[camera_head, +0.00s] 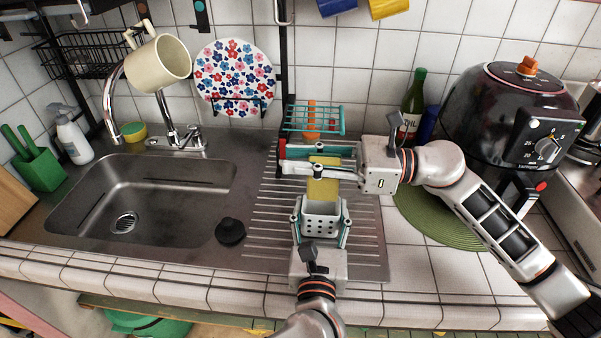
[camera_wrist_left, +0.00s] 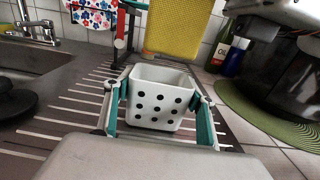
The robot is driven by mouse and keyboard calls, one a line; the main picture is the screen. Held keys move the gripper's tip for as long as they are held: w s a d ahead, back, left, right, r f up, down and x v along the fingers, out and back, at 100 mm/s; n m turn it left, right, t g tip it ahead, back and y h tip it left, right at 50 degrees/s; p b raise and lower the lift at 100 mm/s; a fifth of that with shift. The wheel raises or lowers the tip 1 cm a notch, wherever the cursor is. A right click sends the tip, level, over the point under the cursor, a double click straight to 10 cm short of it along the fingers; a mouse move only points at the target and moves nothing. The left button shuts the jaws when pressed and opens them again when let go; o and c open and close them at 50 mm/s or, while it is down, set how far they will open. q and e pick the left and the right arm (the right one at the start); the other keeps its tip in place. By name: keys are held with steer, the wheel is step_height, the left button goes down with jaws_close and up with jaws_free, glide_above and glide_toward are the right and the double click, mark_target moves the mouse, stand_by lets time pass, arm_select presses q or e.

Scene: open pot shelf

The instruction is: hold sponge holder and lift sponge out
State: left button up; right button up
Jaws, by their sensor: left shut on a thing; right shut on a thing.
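The white sponge holder (camera_head: 320,222) with dark round holes is upright over the ribbed metal drainboard. My left gripper (camera_head: 321,208) is shut on it, one finger on each side. The holder shows whole in the left wrist view (camera_wrist_left: 160,103), and its visible inside looks empty. My right gripper (camera_head: 308,161) is shut on the yellow sponge (camera_head: 323,188), which is upright above the holder. In the left wrist view the sponge (camera_wrist_left: 173,32) is higher than the holder, with its lower edge near the far rim. I cannot tell the exact gap between them.
The sink (camera_head: 140,195) and a black plug (camera_head: 230,231) are at left. A teal wire rack (camera_head: 313,120) with an orange bottle stands behind the right gripper. A green bottle (camera_head: 413,95), round green mat (camera_head: 440,215) and black air fryer (camera_head: 515,110) are at right.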

arm_select(q)
steer(key=o, duration=1.2)
steer(key=shift+s, duration=0.1)
